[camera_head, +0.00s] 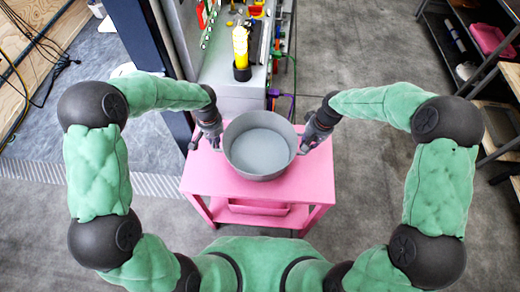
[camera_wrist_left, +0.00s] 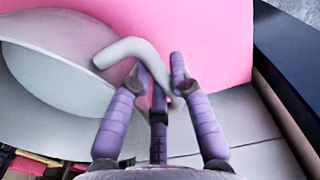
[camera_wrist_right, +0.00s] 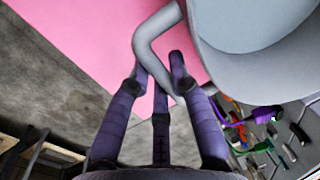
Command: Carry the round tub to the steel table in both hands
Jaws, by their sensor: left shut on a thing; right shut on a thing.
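The round grey tub (camera_head: 260,146) is upright and empty, over the top of a pink table (camera_head: 200,176) in the head view. I cannot tell whether it rests on the table or hangs just above it. My left gripper (camera_head: 217,142) is at the tub's left side, shut on its bent handle, which shows in the left wrist view (camera_wrist_left: 130,48). My right gripper (camera_head: 304,144) is at the right side, shut on the other handle, which shows in the right wrist view (camera_wrist_right: 150,42). The tub's wall also shows in both wrist views. I cannot make out which surface is the steel table.
Behind the pink table stands a grey bench (camera_head: 222,70) with a yellow bottle (camera_head: 240,48) and several tools. Shelves with a pink bin (camera_head: 490,40) stand at the right. Cables hang at the upper left. The concrete floor (camera_head: 370,60) right of the bench is clear.

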